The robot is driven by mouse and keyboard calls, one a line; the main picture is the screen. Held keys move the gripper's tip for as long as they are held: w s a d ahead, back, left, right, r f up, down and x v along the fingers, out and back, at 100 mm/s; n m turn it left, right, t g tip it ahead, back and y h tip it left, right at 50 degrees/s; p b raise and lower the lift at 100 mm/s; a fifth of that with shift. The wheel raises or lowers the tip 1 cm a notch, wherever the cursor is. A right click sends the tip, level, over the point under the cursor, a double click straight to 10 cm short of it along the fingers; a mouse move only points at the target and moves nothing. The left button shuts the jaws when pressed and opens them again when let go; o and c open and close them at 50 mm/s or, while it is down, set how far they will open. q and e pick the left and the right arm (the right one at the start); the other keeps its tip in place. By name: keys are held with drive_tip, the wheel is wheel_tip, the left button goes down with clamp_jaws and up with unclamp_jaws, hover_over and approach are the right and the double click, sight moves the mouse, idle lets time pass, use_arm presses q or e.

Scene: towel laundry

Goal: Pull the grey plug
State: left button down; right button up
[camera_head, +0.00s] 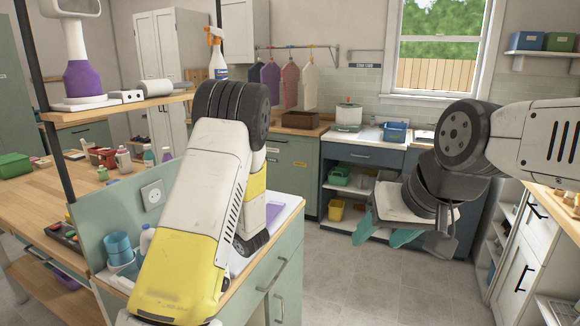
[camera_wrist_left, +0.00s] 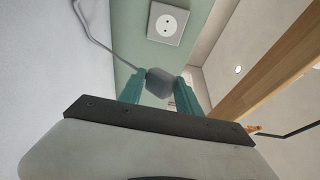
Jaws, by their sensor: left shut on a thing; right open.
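The grey plug (camera_wrist_left: 158,83) sits between the teal fingertips of my left gripper (camera_wrist_left: 160,86) in the left wrist view, and the gripper is shut on it. Its grey cable (camera_wrist_left: 90,34) runs to the upper left. The white wall socket (camera_wrist_left: 168,22) on the green panel shows an empty face, with the plug apart from it. The socket also shows in the head view (camera_head: 152,194). There my left arm covers the left gripper and the plug. My right gripper (camera_head: 385,238) is open and empty, in the air over the floor at the right.
The green panel (camera_head: 115,222) stands at the back of a wooden counter (camera_head: 262,256). A spray bottle (camera_head: 217,58) is on the shelf above. The grey floor (camera_head: 335,285) in the middle is clear.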

use_arm(q)
drive_tip(key=s+d+m+t+h, duration=0.2)
drive_tip(key=s+d+m+h, duration=0.1)
drive_tip(key=d, duration=0.4)
drive_tip(key=s+d+m+t+h, duration=0.3)
drive_tip(key=d+h, duration=0.2)
drive_tip(key=d, duration=0.2)
drive_tip(key=shift+s+d+r, duration=0.1)
drive_tip(key=c, duration=0.7)
unclamp_jaws()
drive_tip(key=shift+c, duration=0.2)
